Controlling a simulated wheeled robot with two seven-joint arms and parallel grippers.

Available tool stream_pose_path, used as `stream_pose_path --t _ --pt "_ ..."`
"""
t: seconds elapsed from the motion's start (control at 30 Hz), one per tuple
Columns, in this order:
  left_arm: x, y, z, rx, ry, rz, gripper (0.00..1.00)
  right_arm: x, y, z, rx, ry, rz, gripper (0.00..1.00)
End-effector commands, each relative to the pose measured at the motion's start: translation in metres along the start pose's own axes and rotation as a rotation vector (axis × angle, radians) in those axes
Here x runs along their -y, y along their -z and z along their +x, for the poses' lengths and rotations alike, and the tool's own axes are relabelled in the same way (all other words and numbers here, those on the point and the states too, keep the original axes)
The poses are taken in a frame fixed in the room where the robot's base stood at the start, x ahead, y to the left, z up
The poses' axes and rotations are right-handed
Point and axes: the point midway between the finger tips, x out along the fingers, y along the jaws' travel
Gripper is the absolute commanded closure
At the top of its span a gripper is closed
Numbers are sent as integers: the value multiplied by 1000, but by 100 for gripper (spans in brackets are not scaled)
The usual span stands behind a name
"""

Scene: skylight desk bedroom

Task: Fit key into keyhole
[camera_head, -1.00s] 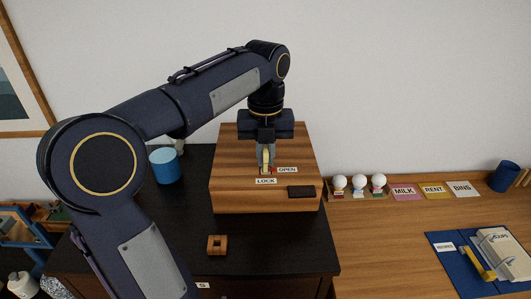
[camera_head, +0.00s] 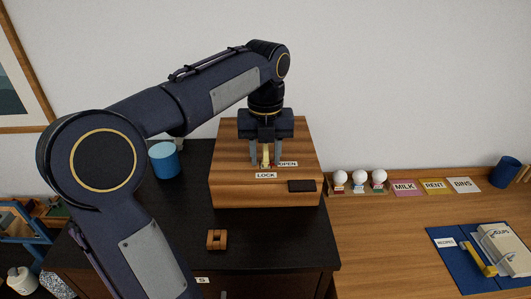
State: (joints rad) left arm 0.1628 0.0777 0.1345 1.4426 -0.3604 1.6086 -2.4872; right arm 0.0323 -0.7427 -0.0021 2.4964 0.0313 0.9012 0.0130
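A wooden box (camera_head: 230,167) with LOCK (camera_head: 266,175) and OPEN (camera_head: 288,164) labels stands on the dark cabinet top. My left gripper (camera_head: 266,161) points down over the box top, with its two fingers apart. A slim brass-coloured key (camera_head: 266,155) stands upright between the fingers, with a visible gap on each side. Its lower end is at the spot behind the LOCK label; the keyhole itself is hidden, so I cannot tell how deep the key sits. My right gripper is not in view.
A small wooden block (camera_head: 216,240) with a square opening lies in front of the box. A blue cup (camera_head: 164,160) stands to its left. On the desk at right are white balls on stands (camera_head: 359,179), cards (camera_head: 433,186) and a blue folder (camera_head: 450,262).

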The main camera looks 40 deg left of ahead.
Motion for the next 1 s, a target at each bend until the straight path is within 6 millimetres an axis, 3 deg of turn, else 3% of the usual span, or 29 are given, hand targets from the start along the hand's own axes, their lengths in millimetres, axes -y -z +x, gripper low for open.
stream_pose_path --t 0.17,0.53,1.0 --pt "1 -1 -15 3 2 1 64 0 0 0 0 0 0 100" --pt "1 0 -72 2 1 1 64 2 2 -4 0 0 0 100" --pt "0 0 -78 0 0 0 64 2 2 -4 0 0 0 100"
